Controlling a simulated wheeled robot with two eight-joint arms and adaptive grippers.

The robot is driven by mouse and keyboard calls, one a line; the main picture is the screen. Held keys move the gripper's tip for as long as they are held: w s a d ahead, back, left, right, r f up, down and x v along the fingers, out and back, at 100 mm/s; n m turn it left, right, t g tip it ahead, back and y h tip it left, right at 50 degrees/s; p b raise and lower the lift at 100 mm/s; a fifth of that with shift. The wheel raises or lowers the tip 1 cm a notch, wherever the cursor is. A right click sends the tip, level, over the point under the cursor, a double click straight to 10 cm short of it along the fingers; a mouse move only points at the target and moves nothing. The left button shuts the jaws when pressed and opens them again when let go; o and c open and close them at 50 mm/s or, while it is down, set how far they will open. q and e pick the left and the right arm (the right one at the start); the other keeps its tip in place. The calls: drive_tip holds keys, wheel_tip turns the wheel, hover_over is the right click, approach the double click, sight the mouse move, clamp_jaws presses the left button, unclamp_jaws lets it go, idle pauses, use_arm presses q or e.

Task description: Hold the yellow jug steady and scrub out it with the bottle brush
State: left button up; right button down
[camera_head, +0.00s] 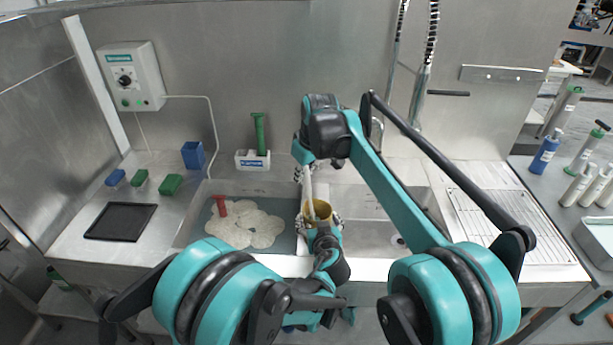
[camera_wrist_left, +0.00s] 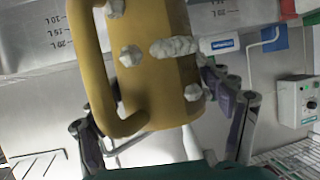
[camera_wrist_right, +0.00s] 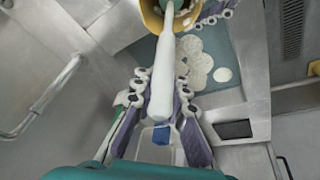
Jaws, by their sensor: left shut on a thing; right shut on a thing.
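The yellow jug (camera_head: 318,211) is held upright over the divider between the two sink basins, its mouth up. My left gripper (camera_head: 322,224) is shut around the jug's body. The bottle brush (camera_wrist_right: 163,75) has a white handle; my right gripper (camera_wrist_right: 160,90) is shut on it above the jug. The brush's greenish head is inside the jug's mouth and only partly visible. In the head view my right gripper (camera_head: 305,172) is partly hidden.
The left basin (camera_head: 200,225) holds water, pale foam and a red-handled thing (camera_head: 221,206). A green-handled tool (camera_head: 260,135) stands in a white holder behind. Small blue and green blocks and a black tray (camera_head: 120,222) lie left. The right basin (camera_head: 375,235) looks mostly clear.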

sight(307, 187)
drive_tip(key=shift+s+d+f, duration=0.1)
drive_tip(key=shift+s+d, duration=0.4)
drive_tip(key=shift+s, duration=0.2)
drive_tip(key=shift+s+d, duration=0.45)
drive_tip(key=shift+s, duration=0.25)
drive_tip(key=shift+w+d, duration=0.45)
drive_tip(key=shift+w, duration=0.3)
drive_tip(key=shift+w+a, duration=0.55)
drive_tip(key=shift+w, duration=0.15)
drive_tip(key=shift+s, duration=1.5)
drive_tip(key=shift+w, duration=0.15)
drive_tip(key=shift+w+a+r, duration=0.25)
drive_tip(key=shift+w+a, duration=0.1)
drive_tip(key=shift+w, duration=0.3)
